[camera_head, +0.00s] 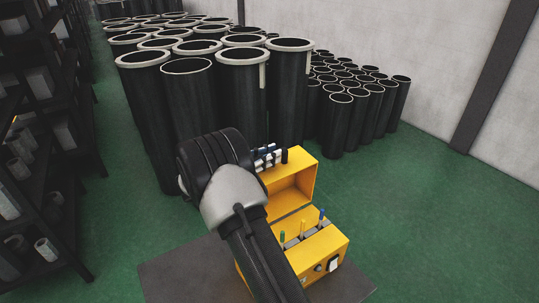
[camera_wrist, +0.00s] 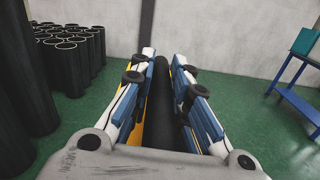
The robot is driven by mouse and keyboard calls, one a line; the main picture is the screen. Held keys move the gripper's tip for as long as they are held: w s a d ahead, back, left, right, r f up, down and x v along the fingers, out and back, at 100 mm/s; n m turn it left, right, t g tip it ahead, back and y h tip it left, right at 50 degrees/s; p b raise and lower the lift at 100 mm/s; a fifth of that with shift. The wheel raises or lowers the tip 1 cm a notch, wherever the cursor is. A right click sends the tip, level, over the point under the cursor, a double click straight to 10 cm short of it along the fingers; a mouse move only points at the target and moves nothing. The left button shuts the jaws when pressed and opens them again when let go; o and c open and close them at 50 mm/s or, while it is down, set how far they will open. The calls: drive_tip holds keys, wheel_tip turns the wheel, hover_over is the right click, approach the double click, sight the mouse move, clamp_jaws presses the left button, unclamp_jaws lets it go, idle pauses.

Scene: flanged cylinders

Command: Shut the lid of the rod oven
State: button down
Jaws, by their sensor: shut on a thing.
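The rod oven (camera_head: 338,251) is a yellow box on a dark surface, partly hidden behind my arm. Its yellow lid (camera_head: 306,178) stands open and upright at the back, with its hollow inside showing. Several rods with coloured tops, green, yellow and blue, stand in the oven. My gripper (camera_head: 269,154) is at the lid's upper left edge. In the wrist view my gripper (camera_wrist: 163,60) has its blue and white fingers on either side of a black bar (camera_wrist: 158,105), which looks like the lid's handle, with yellow beside it. The exact contact is partly hidden.
The dark tabletop (camera_head: 185,273) has bare room left of the oven. Tall black flanged cylinders (camera_head: 243,90) stand behind, with smaller ones (camera_head: 341,125) to the right. Dark shelves (camera_head: 40,150) line the left. A blue bench (camera_wrist: 297,97) shows at right in the wrist view.

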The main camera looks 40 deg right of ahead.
drive_tip(key=c, duration=1.7)
unclamp_jaws()
drive_tip(key=shift+w, duration=0.1)
drive_tip(key=shift+o, duration=1.1)
drive_tip(key=shift+w+a, duration=0.1)
drive_tip(key=shift+a, duration=0.3)
drive_tip(key=a, duration=1.1)
drive_tip(key=shift+w+a, duration=0.1)
drive_tip(key=shift+w, duration=0.15)
drive_tip(key=shift+c, duration=0.4)
